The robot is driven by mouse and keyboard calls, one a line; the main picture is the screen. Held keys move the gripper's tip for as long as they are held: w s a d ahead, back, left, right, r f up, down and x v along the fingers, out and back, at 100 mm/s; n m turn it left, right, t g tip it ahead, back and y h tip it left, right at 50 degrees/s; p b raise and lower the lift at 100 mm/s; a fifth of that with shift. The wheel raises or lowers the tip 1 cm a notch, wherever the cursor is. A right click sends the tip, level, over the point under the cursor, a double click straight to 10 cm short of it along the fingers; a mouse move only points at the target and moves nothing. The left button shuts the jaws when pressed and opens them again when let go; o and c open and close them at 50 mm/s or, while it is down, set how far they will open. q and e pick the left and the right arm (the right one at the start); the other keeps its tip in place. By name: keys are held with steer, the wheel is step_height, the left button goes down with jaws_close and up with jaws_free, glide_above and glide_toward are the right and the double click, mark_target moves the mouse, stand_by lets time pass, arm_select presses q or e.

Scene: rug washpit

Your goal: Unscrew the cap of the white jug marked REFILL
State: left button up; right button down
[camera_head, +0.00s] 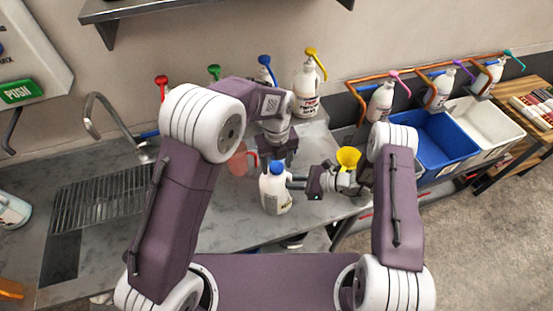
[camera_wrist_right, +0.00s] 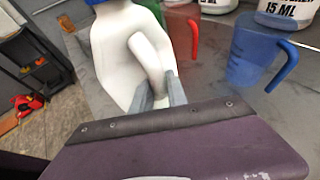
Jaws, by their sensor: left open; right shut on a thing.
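The white jug (camera_head: 275,192) stands upright near the front edge of the grey counter, with a blue cap (camera_head: 277,168) on top. Its label is too small to read. My right gripper (camera_head: 294,183) comes in from the right and is shut on the jug's handle; the right wrist view shows the fingers (camera_wrist_right: 160,95) at the white handle of the jug (camera_wrist_right: 125,50). My left gripper (camera_head: 277,161) points down over the blue cap, open, at or just above it. Whether its fingers touch the cap cannot be told.
A clear jug with a red handle (camera_head: 240,161) stands just left, and a blue one (camera_wrist_right: 250,50) shows in the right wrist view. A yellow funnel (camera_head: 348,157) is right of the jug. Pump bottles (camera_head: 308,92) line the wall. A blue basin (camera_head: 432,140) stands right, a sink rack (camera_head: 100,195) left.

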arm_select(q)
jaws_close()
